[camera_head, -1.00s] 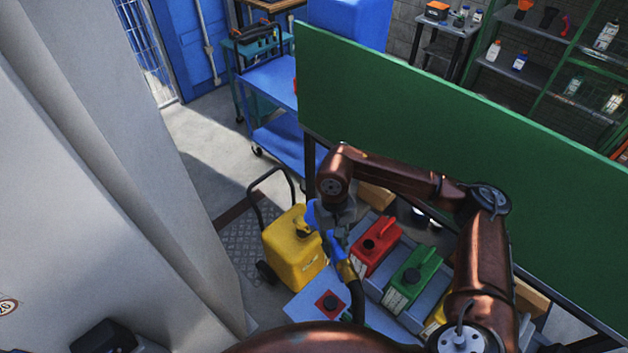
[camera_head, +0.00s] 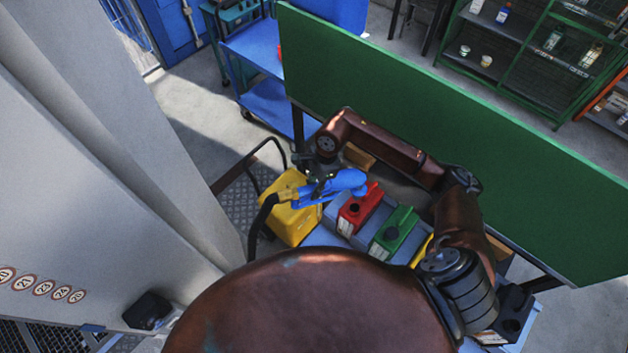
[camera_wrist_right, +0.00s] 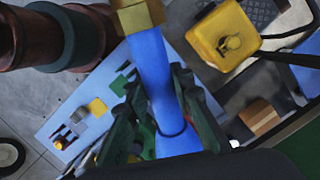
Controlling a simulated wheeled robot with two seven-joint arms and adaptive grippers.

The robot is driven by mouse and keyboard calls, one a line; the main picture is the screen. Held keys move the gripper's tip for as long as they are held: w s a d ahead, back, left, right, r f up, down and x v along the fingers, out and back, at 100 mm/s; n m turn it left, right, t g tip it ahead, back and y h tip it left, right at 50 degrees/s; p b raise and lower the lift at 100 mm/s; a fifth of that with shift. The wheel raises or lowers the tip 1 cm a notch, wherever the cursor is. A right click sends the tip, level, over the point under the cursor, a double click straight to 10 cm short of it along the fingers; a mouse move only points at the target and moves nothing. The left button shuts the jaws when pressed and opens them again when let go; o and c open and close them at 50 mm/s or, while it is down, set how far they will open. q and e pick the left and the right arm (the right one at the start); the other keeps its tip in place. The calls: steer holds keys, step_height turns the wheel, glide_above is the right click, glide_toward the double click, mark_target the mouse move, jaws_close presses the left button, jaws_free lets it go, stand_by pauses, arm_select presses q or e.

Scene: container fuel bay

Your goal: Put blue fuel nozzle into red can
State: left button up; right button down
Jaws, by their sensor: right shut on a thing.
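The blue fuel nozzle (camera_head: 335,187) is held in my right gripper (camera_head: 318,190), which is shut on it. In the head view the nozzle lies roughly level, its spout end to the right, close to the red can (camera_head: 360,208). I cannot tell whether the tip touches the can. The red can stands in a grey rack with its dark opening facing up. In the right wrist view the blue nozzle (camera_wrist_right: 155,85) runs down the middle between the dark fingers, with a brass fitting (camera_wrist_right: 138,15) at its top. A black hose leaves the nozzle toward the lower left. My left gripper does not show.
A green can (camera_head: 393,232) stands right of the red can, with a yellow can (camera_head: 422,250) partly hidden beyond it. A yellow wheeled tank (camera_head: 290,220) stands at the left. A long green panel (camera_head: 430,130) closes off the back.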

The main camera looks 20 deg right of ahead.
steer(key=shift+w+m, duration=0.2)
steer(key=shift+m, duration=0.1)
steer(key=shift+d+b+x, duration=0.2)
steer(key=shift+b+x, duration=0.2)
steer(key=shift+x, duration=0.6)
steer(key=shift+d+b+x, duration=0.15)
steer(key=shift+b+x, duration=0.15)
steer(key=shift+x, duration=0.4)
steer(key=shift+d+b+x, duration=0.15)
steer(key=shift+b+x, duration=0.1)
steer(key=shift+x, duration=0.45)
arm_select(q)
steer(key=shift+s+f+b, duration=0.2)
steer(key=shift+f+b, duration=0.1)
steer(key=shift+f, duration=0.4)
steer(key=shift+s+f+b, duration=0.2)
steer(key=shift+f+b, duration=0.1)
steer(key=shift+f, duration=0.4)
arm_select(e)
steer(key=shift+f, duration=0.35)
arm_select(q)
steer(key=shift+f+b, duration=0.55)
arm_select(e)
steer(key=shift+f, duration=0.2)
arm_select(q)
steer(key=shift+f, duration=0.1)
arm_select(e)
steer(key=shift+f, duration=0.15)
